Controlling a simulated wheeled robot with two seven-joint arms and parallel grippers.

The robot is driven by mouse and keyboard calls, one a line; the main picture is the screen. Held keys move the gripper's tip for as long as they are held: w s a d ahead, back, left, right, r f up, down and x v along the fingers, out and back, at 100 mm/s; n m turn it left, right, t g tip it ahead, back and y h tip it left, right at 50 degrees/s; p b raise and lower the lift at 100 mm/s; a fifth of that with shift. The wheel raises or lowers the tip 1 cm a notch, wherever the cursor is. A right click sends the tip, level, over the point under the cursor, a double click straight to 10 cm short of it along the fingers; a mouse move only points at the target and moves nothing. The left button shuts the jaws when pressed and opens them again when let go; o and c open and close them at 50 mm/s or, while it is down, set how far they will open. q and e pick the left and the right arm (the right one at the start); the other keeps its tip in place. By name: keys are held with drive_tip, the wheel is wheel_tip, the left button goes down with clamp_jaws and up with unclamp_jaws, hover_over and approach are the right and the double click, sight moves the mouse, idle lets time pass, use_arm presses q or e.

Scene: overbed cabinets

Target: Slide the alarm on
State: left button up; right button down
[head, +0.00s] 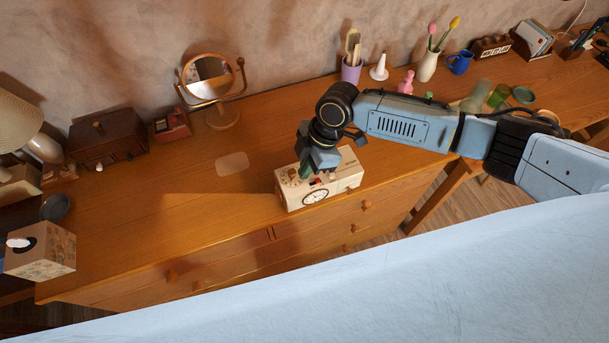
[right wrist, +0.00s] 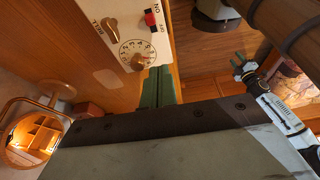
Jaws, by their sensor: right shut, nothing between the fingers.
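The alarm clock (head: 347,179) is a cream box with a round dial on its front, near the dresser's front edge. In the right wrist view its panel (right wrist: 98,38) carries a brown BELL knob, a small numbered dial (right wrist: 138,54) and a red slider (right wrist: 150,19) in a dark slot between ON and OFF lettering. I cannot tell the slider's exact setting. My right gripper (head: 306,171) is shut and empty, its green fingers close over the clock's top left part. The fingers also show in the right wrist view (right wrist: 158,87), close to the dial; contact is unclear. My left gripper (right wrist: 241,65) is small at the right there.
The wooden dresser top (head: 150,215) is clear left of the clock. A round mirror (head: 209,78) stands behind, and a tissue box (head: 45,250) sits far left. A purple cup (head: 351,70) and a vase (head: 427,66) stand along the wall beyond my right arm.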

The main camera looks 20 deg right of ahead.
drive_tip(key=shift+v, duration=2.4)
